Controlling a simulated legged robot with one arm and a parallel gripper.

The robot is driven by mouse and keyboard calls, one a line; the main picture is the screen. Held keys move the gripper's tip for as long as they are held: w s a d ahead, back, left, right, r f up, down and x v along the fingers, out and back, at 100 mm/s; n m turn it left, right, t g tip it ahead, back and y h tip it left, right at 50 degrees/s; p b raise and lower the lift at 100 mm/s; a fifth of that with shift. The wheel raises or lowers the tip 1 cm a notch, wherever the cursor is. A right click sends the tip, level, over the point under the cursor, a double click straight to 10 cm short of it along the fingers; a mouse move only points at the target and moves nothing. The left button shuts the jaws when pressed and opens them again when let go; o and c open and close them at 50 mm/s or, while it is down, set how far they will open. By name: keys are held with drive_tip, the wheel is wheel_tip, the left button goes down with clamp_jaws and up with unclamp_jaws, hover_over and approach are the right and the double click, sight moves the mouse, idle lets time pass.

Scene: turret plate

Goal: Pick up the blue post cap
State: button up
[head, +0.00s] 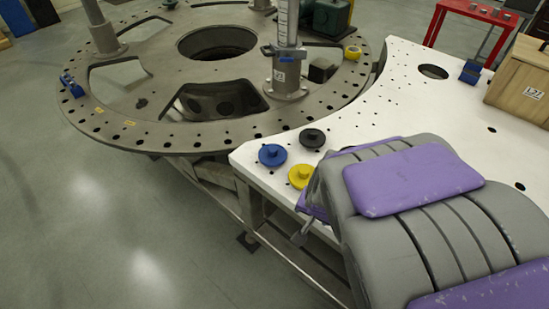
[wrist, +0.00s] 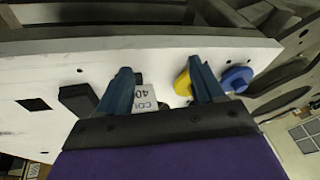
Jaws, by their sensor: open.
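The blue post cap (head: 272,155) is a round disc with a raised knob, lying on the white perforated plate (head: 365,112) near its left corner. A yellow cap (head: 301,175) and a black cap (head: 313,138) lie close beside it. In the wrist view, the blue cap (wrist: 236,79) shows right of my gripper (wrist: 161,65), outside the right finger. The yellow cap (wrist: 183,82) is partly hidden behind that finger. My gripper is open and empty, its two dark blue fingers apart. In the head view, my purple and grey arm hides most of the gripper.
A large round metal turret plate (head: 150,75) with upright posts stands beyond the white plate. A wooden box (head: 520,80) sits at the right. In the wrist view, a black block (wrist: 78,98) and a printed label (wrist: 145,98) are near the left finger.

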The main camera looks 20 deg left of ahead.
drive_tip(key=w+a+f+t, duration=0.3)
drive_tip(key=w+a+f, duration=0.1)
drive_tip(key=w+a+f+t+h+b, duration=0.1)
drive_tip(key=w+a+f+t, duration=0.2)
drive_tip(key=w+f, duration=0.1)
drive_tip(key=shift+a+f+m, duration=0.3)
drive_tip(key=shift+a, duration=0.1)
drive_tip(key=a+n+t, duration=0.1)
drive_tip(key=a+t, duration=0.4)
drive_tip(key=a, duration=0.1)
drive_tip(key=n+t+y+b, duration=0.1)
drive_tip(key=n+t+b, duration=0.1)
drive_tip(key=t+b, duration=0.1)
approach(271, 154)
drive_tip(key=w, duration=0.3)
drive_tip(key=shift+w+d, duration=0.2)
drive_tip(key=shift+d, duration=0.2)
drive_tip(key=shift+w+a+y+b, duration=0.25)
drive_tip(key=shift+w+y+b, duration=0.05)
drive_tip(key=shift+w, duration=0.4)
drive_tip(key=shift+w+a+f, duration=0.1)
drive_tip(key=shift+w+a, duration=0.3)
drive_tip(key=shift+w, duration=0.05)
drive_tip(key=w+b, duration=0.1)
drive_tip(key=w, duration=0.3)
drive_tip(key=shift+b, duration=0.4)
drive_tip(key=shift+w+a, duration=0.25)
drive_tip(key=shift+w, duration=0.05)
